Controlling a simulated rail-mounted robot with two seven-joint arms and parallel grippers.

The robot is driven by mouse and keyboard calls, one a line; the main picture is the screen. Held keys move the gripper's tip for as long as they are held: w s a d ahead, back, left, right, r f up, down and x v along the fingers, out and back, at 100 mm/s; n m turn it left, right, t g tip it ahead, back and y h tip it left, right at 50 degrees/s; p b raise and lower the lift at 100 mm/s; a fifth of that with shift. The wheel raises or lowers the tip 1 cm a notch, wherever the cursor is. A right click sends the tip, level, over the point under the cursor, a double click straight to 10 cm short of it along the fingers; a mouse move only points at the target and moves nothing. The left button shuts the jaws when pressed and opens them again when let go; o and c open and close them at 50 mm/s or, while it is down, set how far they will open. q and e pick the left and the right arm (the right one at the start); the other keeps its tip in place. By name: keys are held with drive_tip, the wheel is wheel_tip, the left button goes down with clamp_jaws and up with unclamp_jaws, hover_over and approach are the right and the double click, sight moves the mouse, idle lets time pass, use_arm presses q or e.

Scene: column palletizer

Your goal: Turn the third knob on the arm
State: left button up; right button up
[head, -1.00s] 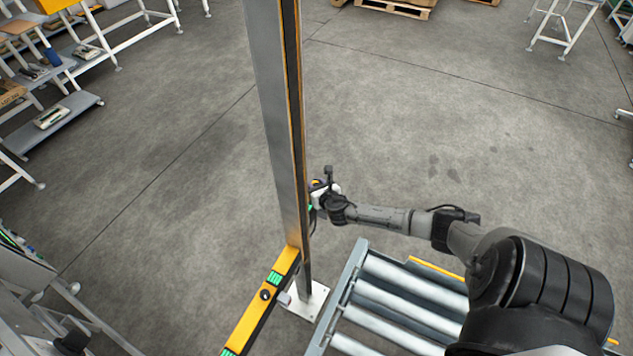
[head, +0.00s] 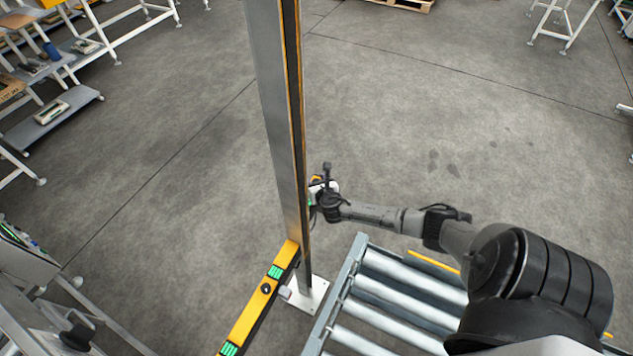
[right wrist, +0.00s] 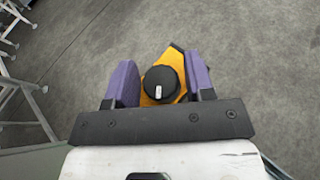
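The yellow arm (head: 250,311) reaches from the base of the tall grey column toward the bottom of the head view. It has green markings and a black knob (head: 265,288). My right gripper (head: 317,188) is beside the column's right side in the head view, its fingertips mostly hidden. In the right wrist view my right gripper (right wrist: 163,80) has its two purple fingers on either side of a round black knob (right wrist: 163,84) with a white mark. The knob is on a yellow part (right wrist: 178,62). The fingers look open, with narrow gaps beside the knob. My left gripper is not in view.
The tall grey column (head: 279,120) stands on a white base plate (head: 307,297). A roller conveyor (head: 395,292) lies to its right, under my right arm. White-framed benches and shelves stand at the left. The floor behind the column is clear.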

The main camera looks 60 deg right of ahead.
drive_tip(key=shift+o, duration=0.9)
drive_tip(key=shift+s, duration=0.1)
drive_tip(key=shift+s+a+r, duration=0.15)
drive_tip(key=shift+s+a, duration=0.1)
drive_tip(key=p+v, duration=0.1)
drive_tip(key=v, duration=1.1)
drive_tip(key=shift+s+a+r, duration=0.25)
